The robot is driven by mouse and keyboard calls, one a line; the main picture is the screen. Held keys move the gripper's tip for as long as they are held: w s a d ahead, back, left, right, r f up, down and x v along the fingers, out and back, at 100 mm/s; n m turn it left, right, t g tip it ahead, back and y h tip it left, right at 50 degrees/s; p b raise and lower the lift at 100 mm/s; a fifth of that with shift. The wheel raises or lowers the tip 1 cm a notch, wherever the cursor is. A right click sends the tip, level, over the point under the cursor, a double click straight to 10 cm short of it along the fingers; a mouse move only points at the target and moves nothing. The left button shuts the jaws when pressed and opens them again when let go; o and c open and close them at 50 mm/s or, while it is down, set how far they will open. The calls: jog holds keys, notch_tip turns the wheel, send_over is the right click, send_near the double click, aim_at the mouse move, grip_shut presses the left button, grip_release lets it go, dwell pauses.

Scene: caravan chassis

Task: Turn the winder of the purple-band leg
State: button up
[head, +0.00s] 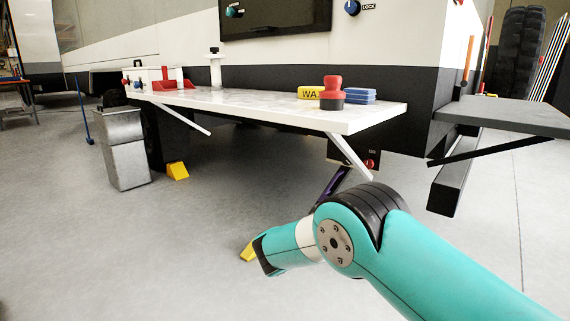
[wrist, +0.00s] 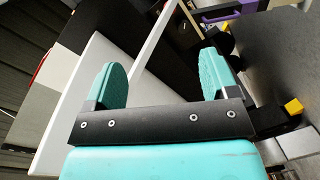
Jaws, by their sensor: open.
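The purple-band leg (head: 331,184) slants down under the white shelf in the head view. It is dark with a purple stripe, and my arm hides its lower part. Purple also shows at the top right edge of the wrist view (wrist: 249,3); I take it to be the same leg. I cannot make out its winder clearly in either view. My gripper (wrist: 163,68) is open, with its two teal fingers apart and nothing held between them. In the wrist view the purple part is beyond and right of the right finger.
The white shelf (head: 230,101) with its slanted braces juts out above the leg, carrying a red-and-black item (head: 331,92) and a yellow block. A grey step (head: 510,115) is at right. A grey bin (head: 123,150) and a yellow chock (head: 177,171) stand at left. Floor at left front is clear.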

jog(key=s+d+r+g+y, duration=0.1)
jog(key=s+r+g+y, duration=0.25)
jog(key=s, duration=0.25)
jog(key=s+d+r+g+y, duration=0.2)
jog(key=s+r+g+y, duration=0.15)
jog(key=s+y, duration=0.2)
jog(key=s+a+r+n+g+y, duration=0.1)
jog(key=s+r+g+y, duration=0.15)
jog(key=s, duration=1.35)
jog(key=s+a+r+n+g+y, duration=0.1)
jog(key=s+r+n+g+y, duration=0.15)
jog(key=s, duration=1.35)
notch_tip(320, 180, up, 35)
jog(key=g+p, duration=0.1)
jog(key=p, duration=3.4)
jog(key=shift+s+a+m+y, duration=0.15)
jog(key=shift+a+m+y, duration=0.1)
jog(key=shift+m+y, duration=0.2)
